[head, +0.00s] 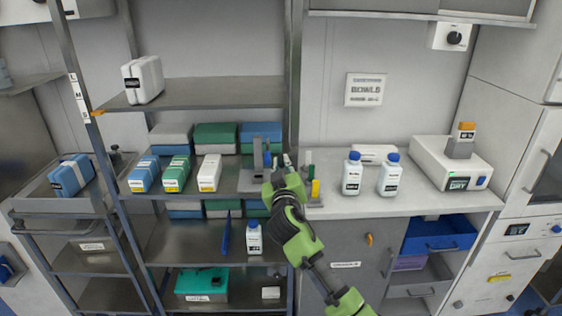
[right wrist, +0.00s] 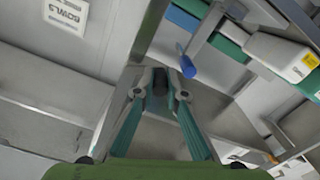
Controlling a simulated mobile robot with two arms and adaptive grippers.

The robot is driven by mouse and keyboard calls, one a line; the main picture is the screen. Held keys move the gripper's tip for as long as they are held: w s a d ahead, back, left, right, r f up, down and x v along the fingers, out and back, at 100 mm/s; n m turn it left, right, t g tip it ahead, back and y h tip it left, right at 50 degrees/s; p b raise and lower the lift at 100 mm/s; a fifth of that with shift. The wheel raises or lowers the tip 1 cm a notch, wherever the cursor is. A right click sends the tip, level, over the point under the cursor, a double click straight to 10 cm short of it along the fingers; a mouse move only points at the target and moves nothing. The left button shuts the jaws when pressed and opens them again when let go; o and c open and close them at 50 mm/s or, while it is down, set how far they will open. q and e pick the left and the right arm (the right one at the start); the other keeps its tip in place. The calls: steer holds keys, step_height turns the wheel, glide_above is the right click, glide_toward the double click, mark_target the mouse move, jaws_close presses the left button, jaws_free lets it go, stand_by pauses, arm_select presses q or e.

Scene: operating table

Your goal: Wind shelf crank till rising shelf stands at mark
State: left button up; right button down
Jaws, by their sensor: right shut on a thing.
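The rising shelf (head: 220,92) carries a white box (head: 143,80) at its left end. An orange pointer (head: 98,112) at its left edge sits beside the lowest of the L, M, S labels (head: 79,97) on the left post. My right gripper (head: 278,170) is at the unit's right post. In the right wrist view its fingers (right wrist: 161,82) close on a dark piece, which I take to be the crank handle; most of it is hidden. A grey bar with a blue end (right wrist: 187,66) is beside the fingertips, and blue also shows in the head view (head: 267,158). My left gripper is not in view.
Blue, green and white boxes (head: 208,173) line the shelf below. Two white bottles (head: 352,175) and a white device (head: 440,162) stand on the right counter. A bottle (head: 254,238) and a teal case (head: 202,284) stand lower down. A blue drawer (head: 436,238) is open.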

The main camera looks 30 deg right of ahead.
steer(key=shift+s+d+f+n+p, duration=0.2)
steer(key=shift+d+f+n+p, duration=0.2)
steer(key=shift+n, duration=1.2)
steer(key=shift+s+d+f+n+p, duration=0.3)
steer(key=shift+f+n, duration=0.2)
steer(key=shift+n, duration=1.1)
steer(key=shift+s+d+f+n+p, duration=0.15)
steer(key=shift+d+f+n+p, duration=0.3)
steer(key=shift+n, duration=1.15)
steer(key=c, duration=2)
jaws_free()
steer(key=shift+c, duration=0.2)
